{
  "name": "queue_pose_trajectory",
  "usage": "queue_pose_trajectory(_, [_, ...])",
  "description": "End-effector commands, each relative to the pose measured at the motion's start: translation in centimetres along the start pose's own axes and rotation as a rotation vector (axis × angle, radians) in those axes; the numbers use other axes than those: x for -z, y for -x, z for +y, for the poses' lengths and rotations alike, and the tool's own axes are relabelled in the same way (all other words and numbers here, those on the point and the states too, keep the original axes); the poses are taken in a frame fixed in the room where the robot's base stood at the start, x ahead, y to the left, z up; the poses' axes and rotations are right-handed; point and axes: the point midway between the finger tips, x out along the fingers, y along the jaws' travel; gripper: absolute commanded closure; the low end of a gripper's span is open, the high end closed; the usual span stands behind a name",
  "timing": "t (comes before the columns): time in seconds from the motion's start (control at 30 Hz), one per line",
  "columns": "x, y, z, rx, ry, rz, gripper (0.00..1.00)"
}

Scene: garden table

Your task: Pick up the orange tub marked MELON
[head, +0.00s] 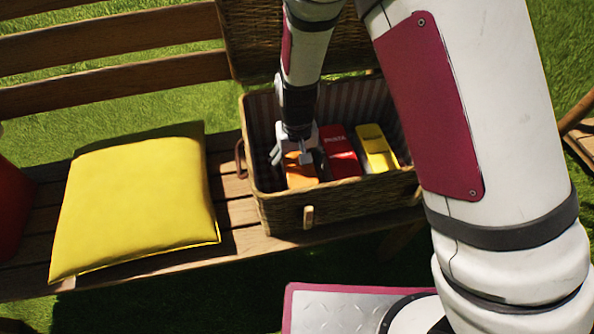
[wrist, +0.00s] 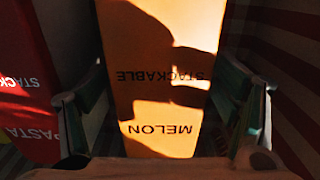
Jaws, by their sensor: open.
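The orange tub marked MELON (wrist: 160,100) fills the middle of the wrist view, its lettering upside down there. In the head view the orange tub (head: 299,177) is inside the wicker basket (head: 330,207), at its left end, partly hidden by my gripper. My gripper (head: 293,158) is down in the basket at the tub. In the wrist view its open fingers (wrist: 168,115) are on the left and right sides of the tub. I cannot tell whether they touch it.
A red tub marked PASTA (head: 340,152) stands beside the orange one, then a yellow tub (head: 376,148). The basket has a striped lining and an open lid (head: 345,60). It sits on a wooden bench (head: 110,75) next to a yellow cushion (head: 135,205).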

Motion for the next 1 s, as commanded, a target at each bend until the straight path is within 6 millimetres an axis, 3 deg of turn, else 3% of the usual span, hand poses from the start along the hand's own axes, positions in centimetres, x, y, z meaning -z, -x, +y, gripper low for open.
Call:
queue_pose_trajectory(0.2, [0.0, 0.0, 0.0, 0.0, 0.0, 0.001, 0.21])
queue_pose_trajectory(0.5, [0.0, 0.0, 0.0, 0.0, 0.0, 0.0, 0.89])
queue_pose_trajectory(0.77, [0.1, 0.2, 0.0, 0.001, 0.0, 0.002, 0.91])
queue_pose_trajectory(1.0, [0.1, 3.4, -0.1, 0.002, 0.0, 0.004, 0.91])
